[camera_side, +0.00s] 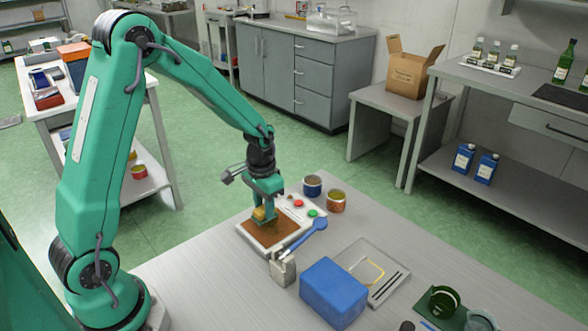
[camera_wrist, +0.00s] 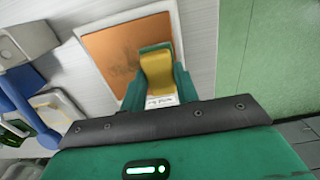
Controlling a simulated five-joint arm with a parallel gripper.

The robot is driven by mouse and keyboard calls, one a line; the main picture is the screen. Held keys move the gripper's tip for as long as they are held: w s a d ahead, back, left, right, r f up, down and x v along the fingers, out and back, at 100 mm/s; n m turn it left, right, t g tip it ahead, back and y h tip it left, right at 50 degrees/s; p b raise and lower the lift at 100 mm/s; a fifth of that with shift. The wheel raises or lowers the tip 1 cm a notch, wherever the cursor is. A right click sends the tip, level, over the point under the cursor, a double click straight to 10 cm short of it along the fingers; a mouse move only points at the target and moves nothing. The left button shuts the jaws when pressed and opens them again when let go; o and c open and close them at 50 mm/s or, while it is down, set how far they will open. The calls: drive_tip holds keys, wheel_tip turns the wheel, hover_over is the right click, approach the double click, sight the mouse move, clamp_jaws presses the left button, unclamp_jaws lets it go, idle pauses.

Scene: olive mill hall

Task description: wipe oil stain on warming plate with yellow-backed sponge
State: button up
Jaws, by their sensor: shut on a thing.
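The warming plate (camera_side: 262,235) is a pale slab with a brown top, lying on the grey table; its orange-brown top also shows in the wrist view (camera_wrist: 108,52). Its control panel has a red button (camera_side: 298,203) and a green button (camera_side: 312,213). My gripper (camera_side: 263,216) points down over the plate's far part, shut on the yellow-backed sponge (camera_wrist: 157,72). The sponge's yellow back shows between the green fingers. Its underside is hidden, so I cannot tell whether it touches the plate.
Two small jars (camera_side: 312,186) (camera_side: 337,202) stand beyond the panel. A blue spoon-like tool (camera_side: 308,237) leans from a grey holder (camera_side: 283,270) right beside the plate. A blue box (camera_side: 333,291) and a clear tray (camera_side: 390,268) lie nearer right. Table left of the plate is clear.

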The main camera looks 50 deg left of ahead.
drive_tip(key=shift+a, duration=0.45)
drive_tip(key=shift+d, duration=4)
drive_tip(key=shift+s, duration=0.65)
drive_tip(key=shift+w+a, duration=0.1)
drive_tip(key=shift+a, duration=3.95)
drive_tip(key=shift+d, duration=4.15)
wheel_tip(320, 180, up, 8)
drive_tip(key=shift+a+r, duration=0.1)
